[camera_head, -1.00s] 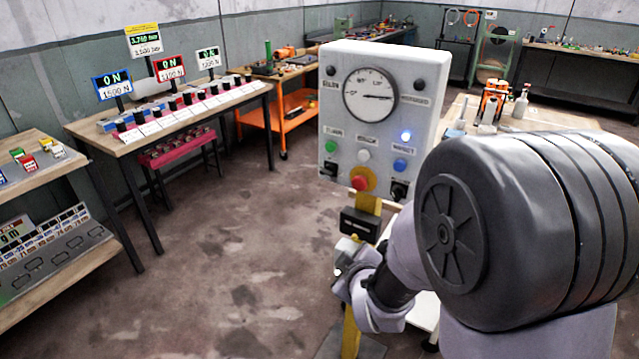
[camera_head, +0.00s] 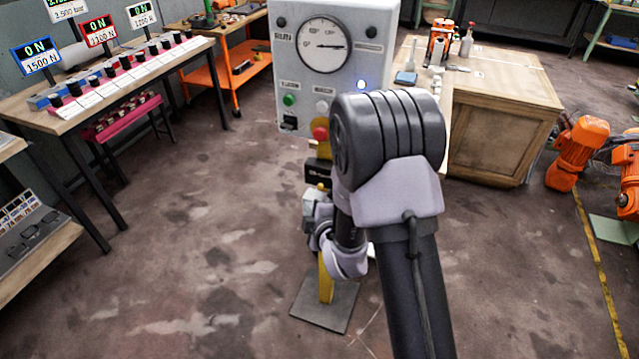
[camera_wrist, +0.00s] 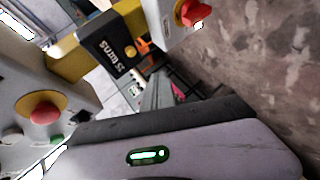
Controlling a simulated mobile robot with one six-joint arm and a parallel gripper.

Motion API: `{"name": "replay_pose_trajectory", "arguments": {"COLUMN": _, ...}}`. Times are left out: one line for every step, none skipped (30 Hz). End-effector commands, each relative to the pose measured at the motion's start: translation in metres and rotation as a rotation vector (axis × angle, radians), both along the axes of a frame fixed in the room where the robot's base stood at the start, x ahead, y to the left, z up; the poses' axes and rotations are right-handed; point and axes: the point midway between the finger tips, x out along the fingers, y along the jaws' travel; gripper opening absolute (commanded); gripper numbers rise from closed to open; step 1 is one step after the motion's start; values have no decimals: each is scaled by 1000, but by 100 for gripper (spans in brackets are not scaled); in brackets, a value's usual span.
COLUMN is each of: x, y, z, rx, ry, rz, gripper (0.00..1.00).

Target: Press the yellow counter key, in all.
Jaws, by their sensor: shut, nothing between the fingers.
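A yellow post (camera_head: 326,283) stands on a dark floor plate in front of a grey control panel (camera_head: 296,75). A black counter box (camera_head: 318,172) is fixed on the post below the panel's red button. It also shows close up, with tilted white lettering, in the wrist view (camera_wrist: 112,50). A small yellow spot (camera_head: 322,187), perhaps the yellow key, shows just below the counter. My gripper (camera_wrist: 158,94) is shut and empty; its grey fingers point toward the counter area in the wrist view. In the head view my arm hides most of it. I cannot tell whether it touches anything.
A wooden workbench (camera_head: 500,125) stands behind on the right. A long table (camera_head: 120,85) with force displays stands left. Floor between is clear.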

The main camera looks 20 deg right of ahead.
Motion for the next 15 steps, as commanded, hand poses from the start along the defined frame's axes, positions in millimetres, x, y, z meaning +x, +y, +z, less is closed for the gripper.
{"name": "replay_pose_trajectory", "arguments": {"x": 6, "y": -5, "z": 4, "rx": 0, "ry": 0, "rz": -1, "gripper": 0}}
{"name": "replay_pose_trajectory", "arguments": {"x": 9, "y": -8, "z": 3, "rx": 0, "ry": 2, "rz": -2, "gripper": 0}}
{"name": "replay_pose_trajectory", "arguments": {"x": 14, "y": -11, "z": 3, "rx": 0, "ry": 1, "rz": -2, "gripper": 0}}
{"name": "replay_pose_trajectory", "arguments": {"x": 17, "y": -13, "z": 1, "rx": 0, "ry": 0, "rz": -1, "gripper": 0}}
{"name": "replay_pose_trajectory", "arguments": {"x": 20, "y": -15, "z": 0, "rx": 0, "ry": -2, "rz": -2, "gripper": 0}}
{"name": "replay_pose_trajectory", "arguments": {"x": 24, "y": -17, "z": -1, "rx": 1, "ry": 0, "rz": 0, "gripper": 0}}
{"name": "replay_pose_trajectory", "arguments": {"x": 26, "y": -19, "z": -1, "rx": 1, "ry": 0, "rz": 0, "gripper": 0}}
{"name": "replay_pose_trajectory", "arguments": {"x": 28, "y": -21, "z": -1, "rx": 1, "ry": -1, "rz": -1, "gripper": 0}}
{"name": "replay_pose_trajectory", "arguments": {"x": 31, "y": -23, "z": -1, "rx": 0, "ry": 0, "rz": -1, "gripper": 0}}
{"name": "replay_pose_trajectory", "arguments": {"x": 32, "y": -24, "z": -1, "rx": 1, "ry": 0, "rz": 0, "gripper": 0}}
{"name": "replay_pose_trajectory", "arguments": {"x": 33, "y": -25, "z": -1, "rx": 1, "ry": 0, "rz": 0, "gripper": 0}}
{"name": "replay_pose_trajectory", "arguments": {"x": 35, "y": -25, "z": -1, "rx": 0, "ry": 0, "rz": 0, "gripper": 0}}
{"name": "replay_pose_trajectory", "arguments": {"x": 35, "y": -26, "z": -1, "rx": 0, "ry": 0, "rz": 0, "gripper": 0}}
{"name": "replay_pose_trajectory", "arguments": {"x": 36, "y": -26, "z": 0, "rx": 0, "ry": 0, "rz": 0, "gripper": 0}}
{"name": "replay_pose_trajectory", "arguments": {"x": 36, "y": -27, "z": 0, "rx": 0, "ry": 0, "rz": 0, "gripper": 0}}
